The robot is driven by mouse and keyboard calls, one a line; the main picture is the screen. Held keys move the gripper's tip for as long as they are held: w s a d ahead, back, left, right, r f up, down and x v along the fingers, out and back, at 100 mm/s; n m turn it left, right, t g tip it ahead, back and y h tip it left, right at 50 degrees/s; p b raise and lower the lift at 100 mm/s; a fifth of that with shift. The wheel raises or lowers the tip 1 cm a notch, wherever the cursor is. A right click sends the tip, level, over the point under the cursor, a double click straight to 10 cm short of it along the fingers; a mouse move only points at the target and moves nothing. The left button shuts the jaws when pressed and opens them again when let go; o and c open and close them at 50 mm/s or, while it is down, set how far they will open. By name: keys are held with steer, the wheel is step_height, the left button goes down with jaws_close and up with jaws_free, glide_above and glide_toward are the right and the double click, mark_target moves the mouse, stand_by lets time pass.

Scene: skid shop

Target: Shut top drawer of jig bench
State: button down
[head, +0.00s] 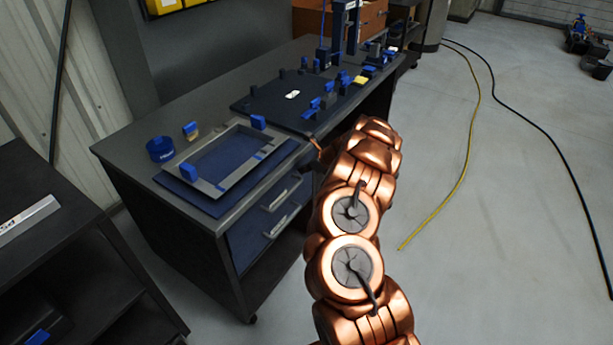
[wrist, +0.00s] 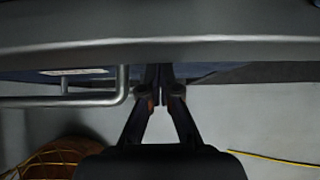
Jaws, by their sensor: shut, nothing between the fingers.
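The jig bench (head: 110,158) stands left of my arm in the head view, with blue drawer fronts under its top. The top drawer's handle (head: 281,195) is a grey bar; I cannot tell whether that drawer stands slightly out or flush. In the wrist view the handle (wrist: 120,88) lies just left of my gripper (wrist: 159,70). My gripper is shut and empty, its fingertips close to the drawer front below the bench's top edge (wrist: 160,48). I cannot tell if they touch it.
A lower drawer handle (head: 280,226) sits beneath. On the bench top lie a grey frame (head: 208,187), a blue round tape or cup (head: 160,149) and a dark plate (head: 262,103) with blue clamps. A yellow cable (head: 462,160) crosses the open floor at right. A dark shelf stands at left.

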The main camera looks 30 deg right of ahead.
steer(key=shift+w+a+r, duration=0.15)
steer(key=shift+w+a, duration=0.1)
steer(key=shift+w, duration=0.4)
steer(key=shift+w+a+r, duration=0.1)
steer(key=shift+a, duration=0.1)
steer(key=s+d+r, duration=0.5)
steer(key=s+r, duration=0.1)
steer(key=s, duration=0.4)
steer(key=shift+s+d+r, duration=0.3)
steer(key=shift+d+r, duration=0.05)
